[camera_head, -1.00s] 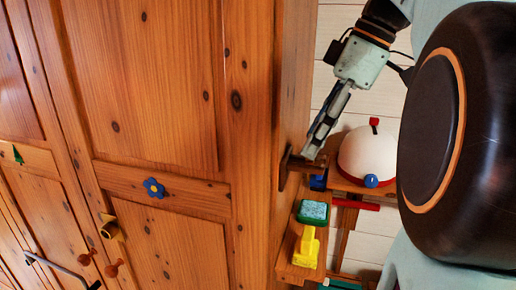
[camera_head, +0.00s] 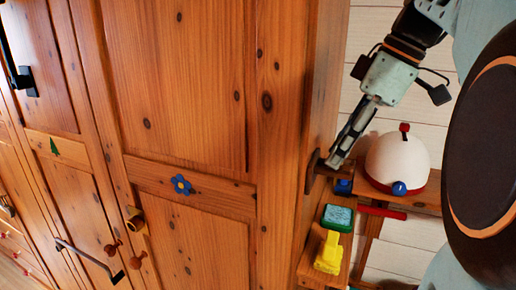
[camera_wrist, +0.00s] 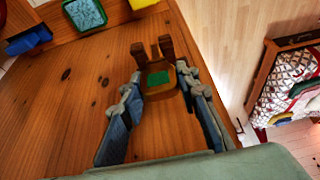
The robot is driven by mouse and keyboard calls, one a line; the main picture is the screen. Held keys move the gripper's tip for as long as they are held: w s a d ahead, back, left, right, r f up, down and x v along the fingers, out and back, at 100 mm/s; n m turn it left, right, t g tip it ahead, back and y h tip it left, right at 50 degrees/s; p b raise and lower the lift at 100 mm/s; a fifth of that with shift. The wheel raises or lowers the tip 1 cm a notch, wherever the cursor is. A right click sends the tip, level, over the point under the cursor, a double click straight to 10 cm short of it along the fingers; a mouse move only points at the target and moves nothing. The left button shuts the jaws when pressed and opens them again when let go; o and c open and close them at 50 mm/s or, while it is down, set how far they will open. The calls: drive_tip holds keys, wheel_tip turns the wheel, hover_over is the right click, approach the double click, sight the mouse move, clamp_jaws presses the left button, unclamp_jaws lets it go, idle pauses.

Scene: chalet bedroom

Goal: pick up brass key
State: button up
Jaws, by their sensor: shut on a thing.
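My gripper (camera_head: 333,162) reaches down beside the wardrobe's side panel. In the wrist view my gripper (camera_wrist: 158,82) has its two fingers on either side of a brown piece (camera_wrist: 158,92) with a green patch and two upright prongs, and is shut on it. In the head view this brown piece (camera_head: 312,173) shows as a dark, narrow shape at the fingertips, close to the panel. I make out no clear key shape. A brass-coloured fitting (camera_head: 135,222) sits on the wardrobe door, far left of my gripper; I cannot tell whether it is the key.
The wooden wardrobe (camera_head: 180,95) fills the left. A bed (camera_wrist: 285,90) stands at the right in the wrist view.

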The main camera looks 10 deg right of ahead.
drive_tip(key=shift+r, duration=0.1)
wheel_tip(320, 180, up, 9)
drive_tip(key=shift+p, duration=0.7)
drive_tip(key=shift+r, duration=0.45)
